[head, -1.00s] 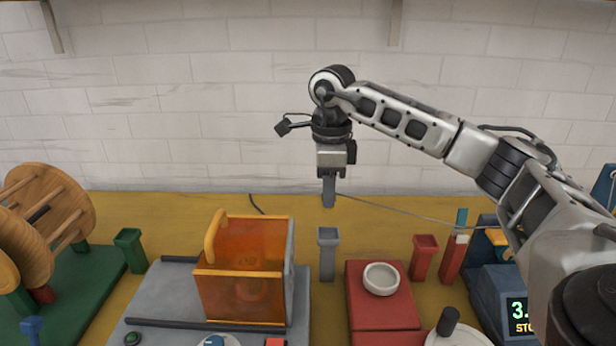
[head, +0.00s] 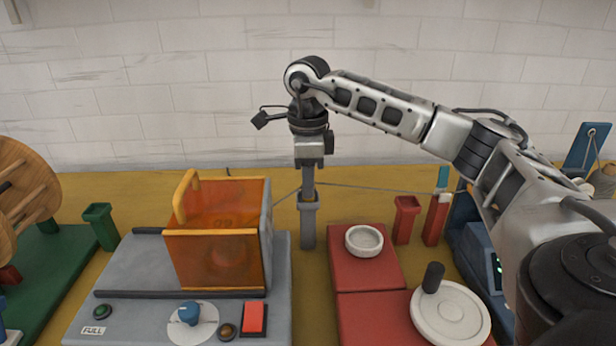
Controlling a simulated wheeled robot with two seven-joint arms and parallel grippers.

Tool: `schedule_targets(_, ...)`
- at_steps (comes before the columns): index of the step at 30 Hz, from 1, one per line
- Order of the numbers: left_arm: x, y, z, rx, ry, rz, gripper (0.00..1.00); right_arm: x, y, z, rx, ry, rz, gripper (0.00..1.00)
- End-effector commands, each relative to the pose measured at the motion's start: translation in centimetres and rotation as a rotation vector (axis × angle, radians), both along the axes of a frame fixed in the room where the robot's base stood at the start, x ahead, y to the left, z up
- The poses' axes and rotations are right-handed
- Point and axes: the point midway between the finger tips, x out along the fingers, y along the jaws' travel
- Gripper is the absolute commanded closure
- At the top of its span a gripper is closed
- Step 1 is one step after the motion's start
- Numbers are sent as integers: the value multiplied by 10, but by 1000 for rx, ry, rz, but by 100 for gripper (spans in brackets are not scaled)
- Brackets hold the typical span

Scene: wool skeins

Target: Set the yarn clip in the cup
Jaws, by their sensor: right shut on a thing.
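The clip is hard to tell apart from the fingers. Its lower end meets the grey holder's mouth in this view; how far it is inside is hidden. A white round bowl (head: 364,242) sits on the red box. My left gripper is not in view.
A grey machine (head: 180,322) with an orange clear cover (head: 212,262) stands left of the holder. Green (head: 99,225) and red (head: 405,220) flared holders stand to either side. A white crank wheel (head: 450,315) is at the front right. The yarn crosses toward a red post (head: 436,220).

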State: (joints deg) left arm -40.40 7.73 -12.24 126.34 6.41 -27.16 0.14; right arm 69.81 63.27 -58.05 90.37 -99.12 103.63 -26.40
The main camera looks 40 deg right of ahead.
Motion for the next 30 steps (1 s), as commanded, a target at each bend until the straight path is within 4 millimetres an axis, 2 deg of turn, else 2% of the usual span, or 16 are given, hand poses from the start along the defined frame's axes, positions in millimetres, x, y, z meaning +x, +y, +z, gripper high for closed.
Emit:
schedule_targets(5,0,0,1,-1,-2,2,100,0,0,0,0,0,0,100)
schedule_targets(6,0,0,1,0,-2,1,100,0,0,0,0,0,0,73)
schedule_targets(8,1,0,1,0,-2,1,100,0,0,0,0,0,0,56)
schedule_targets(16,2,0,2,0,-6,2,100,0,0,1,0,0,0,55)
schedule_targets(20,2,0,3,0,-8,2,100,1,0,9,0,-3,0,55)
schedule_targets(23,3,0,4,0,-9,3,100,1,0,23,0,-4,0,55)
schedule_targets(30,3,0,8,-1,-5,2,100,1,1,82,1,-6,1,55)
